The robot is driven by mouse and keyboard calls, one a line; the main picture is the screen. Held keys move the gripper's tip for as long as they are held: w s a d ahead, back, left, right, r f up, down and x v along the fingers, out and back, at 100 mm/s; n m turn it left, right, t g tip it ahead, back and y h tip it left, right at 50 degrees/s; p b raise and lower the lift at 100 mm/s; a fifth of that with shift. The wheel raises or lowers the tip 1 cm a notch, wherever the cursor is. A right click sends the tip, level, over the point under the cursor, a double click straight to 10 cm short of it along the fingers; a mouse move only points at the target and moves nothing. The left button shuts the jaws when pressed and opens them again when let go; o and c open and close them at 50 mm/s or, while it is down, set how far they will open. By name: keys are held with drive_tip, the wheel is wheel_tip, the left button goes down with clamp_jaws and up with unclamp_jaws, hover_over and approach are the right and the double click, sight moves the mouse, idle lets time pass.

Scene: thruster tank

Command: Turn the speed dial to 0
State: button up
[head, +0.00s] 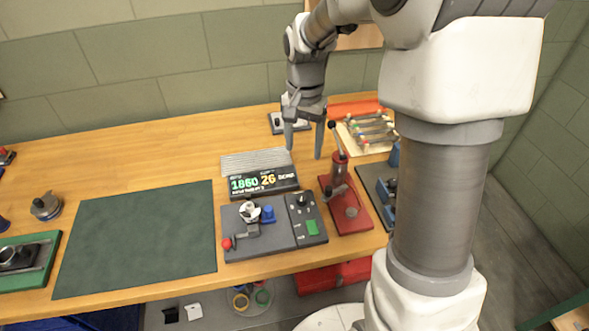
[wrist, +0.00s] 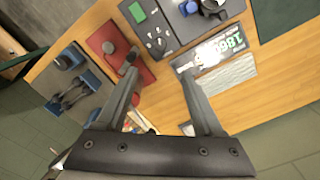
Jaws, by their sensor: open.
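The speed dial looks to be the small black knob (head: 302,200) at the top of the dark control panel (head: 310,232). In the wrist view the knob (wrist: 158,44) has pale marks around it; I cannot read its setting. The panel carries a green button (head: 312,227). The display (head: 262,181) behind the unit reads 1860 and 26. My gripper (head: 304,152) is open and empty, fingers pointing down, above and behind the panel. In the wrist view my gripper's fingertips (wrist: 157,64) frame the area just beside the knob, not touching it.
A red lever press (head: 348,205) stands close right of the panel. A clamp with a white part and a red ball handle (head: 227,243) sits at the unit's left. A dark green mat (head: 140,235) lies left on the wooden bench. A blue-handled tool (head: 388,185) is farther right.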

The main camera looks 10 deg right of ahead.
sight(302, 197)
wheel_tip(302, 197, down, 17)
drive_tip(key=shift+f, duration=0.1)
idle(0.4)
drive_tip(key=shift+b, duration=0.3)
clamp_jaws()
